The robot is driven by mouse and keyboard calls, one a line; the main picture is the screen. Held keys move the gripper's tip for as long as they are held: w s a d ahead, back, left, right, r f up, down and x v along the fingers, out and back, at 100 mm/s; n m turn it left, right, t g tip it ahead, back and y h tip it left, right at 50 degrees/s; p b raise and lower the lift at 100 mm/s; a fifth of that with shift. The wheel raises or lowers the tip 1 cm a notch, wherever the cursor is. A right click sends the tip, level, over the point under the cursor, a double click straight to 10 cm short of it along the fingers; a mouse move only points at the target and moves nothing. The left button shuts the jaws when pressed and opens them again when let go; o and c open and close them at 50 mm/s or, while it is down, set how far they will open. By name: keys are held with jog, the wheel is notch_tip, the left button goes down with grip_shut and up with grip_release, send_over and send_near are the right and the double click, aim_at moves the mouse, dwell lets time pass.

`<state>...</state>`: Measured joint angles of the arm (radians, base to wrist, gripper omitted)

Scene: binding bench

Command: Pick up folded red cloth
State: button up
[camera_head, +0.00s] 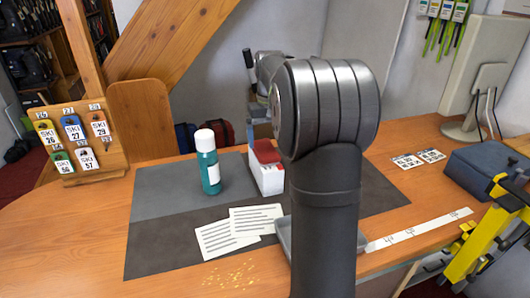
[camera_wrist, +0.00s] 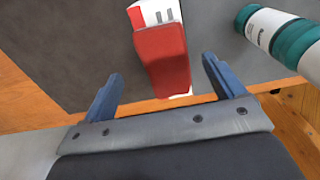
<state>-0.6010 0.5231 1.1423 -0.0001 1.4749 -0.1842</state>
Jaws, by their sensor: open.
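The folded red cloth (camera_head: 265,152) lies on top of a white box (camera_head: 268,180) on the dark mat, just left of my arm in the head view. In the wrist view the red cloth (camera_wrist: 162,57) is ahead of my gripper (camera_wrist: 160,80), roughly centred between the two blue fingers. The fingers are spread apart and hold nothing. The white box (camera_wrist: 155,12) shows past the cloth's far end. In the head view my arm hides part of the bench behind it, and the fingertips do not show clearly.
A teal bottle with a white cap (camera_head: 208,165) stands left of the box; it also shows at upper right in the wrist view (camera_wrist: 283,35). Two printed sheets (camera_head: 228,237) and a grey tray (camera_head: 283,240) lie in front. The mat's left part (camera_head: 160,195) is clear.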

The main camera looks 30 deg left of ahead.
aim_at(267, 152)
jog(key=f, duration=0.4)
jog(key=shift+a+f, duration=0.3)
jog(key=shift+f, duration=0.1)
jog(key=c, duration=1.1)
jog(key=shift+o, duration=0.2)
jog(key=shift+r, duration=0.1)
notch_tip(267, 152, up, 4)
jog(key=shift+r, duration=0.15)
jog(key=d+r, duration=0.6)
jog(key=d, duration=0.5)
jog(key=shift+w+d+r, duration=0.25)
jog(key=shift+d, duration=0.1)
